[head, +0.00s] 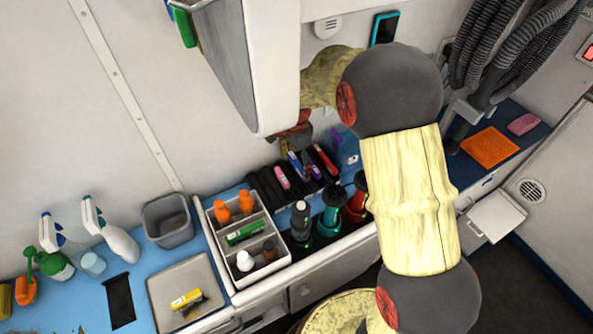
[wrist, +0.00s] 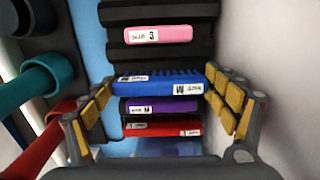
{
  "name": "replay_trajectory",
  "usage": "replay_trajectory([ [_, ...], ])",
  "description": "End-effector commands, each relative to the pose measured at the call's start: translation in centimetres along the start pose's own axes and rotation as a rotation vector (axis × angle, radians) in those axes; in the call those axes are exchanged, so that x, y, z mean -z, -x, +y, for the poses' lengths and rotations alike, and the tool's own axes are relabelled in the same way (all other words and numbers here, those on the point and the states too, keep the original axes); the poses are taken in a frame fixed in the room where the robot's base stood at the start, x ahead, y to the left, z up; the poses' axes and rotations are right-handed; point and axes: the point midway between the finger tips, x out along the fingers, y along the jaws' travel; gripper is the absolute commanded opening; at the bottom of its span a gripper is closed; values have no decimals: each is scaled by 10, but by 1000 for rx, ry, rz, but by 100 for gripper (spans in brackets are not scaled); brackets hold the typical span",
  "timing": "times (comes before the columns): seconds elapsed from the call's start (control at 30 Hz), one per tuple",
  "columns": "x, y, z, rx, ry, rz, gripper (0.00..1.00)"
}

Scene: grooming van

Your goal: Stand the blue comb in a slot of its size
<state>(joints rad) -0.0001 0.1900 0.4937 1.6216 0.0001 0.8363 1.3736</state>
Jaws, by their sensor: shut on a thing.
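The blue comb (wrist: 155,84) lies across the middle of the wrist view, with white labels, one reading M, and its teeth pointing away from me. My gripper (wrist: 157,92) is shut on it, with yellow pads at its two ends. In the head view the blue comb (head: 295,164) shows over the black slotted rack (head: 262,186), below my gripper (head: 290,142), which is partly hidden by the cabinet. The rack also shows in the wrist view (wrist: 125,56). I cannot tell whether the comb's lower edge is inside a slot or just above one.
A pink comb (wrist: 157,34) stands in the rack on one side; purple (wrist: 160,106) and red (wrist: 162,127) combs stand close on the other. Green (head: 332,210) and red (head: 355,203) dryers stand in front. The cabinet (head: 245,60) hangs close by my arm.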

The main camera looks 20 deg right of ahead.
Motion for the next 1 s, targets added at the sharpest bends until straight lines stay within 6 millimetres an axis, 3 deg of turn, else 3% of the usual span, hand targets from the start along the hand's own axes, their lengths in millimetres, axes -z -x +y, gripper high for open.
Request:
replay_trajectory([
  [0.17,0,-30,0,-1,0,0,61],
  [0.4,0,-31,0,0,0,0,61],
  [0.43,0,-31,0,0,0,0,87],
  [0.67,0,-31,0,0,0,0,100],
  [1.0,0,-30,0,0,0,0,100],
])
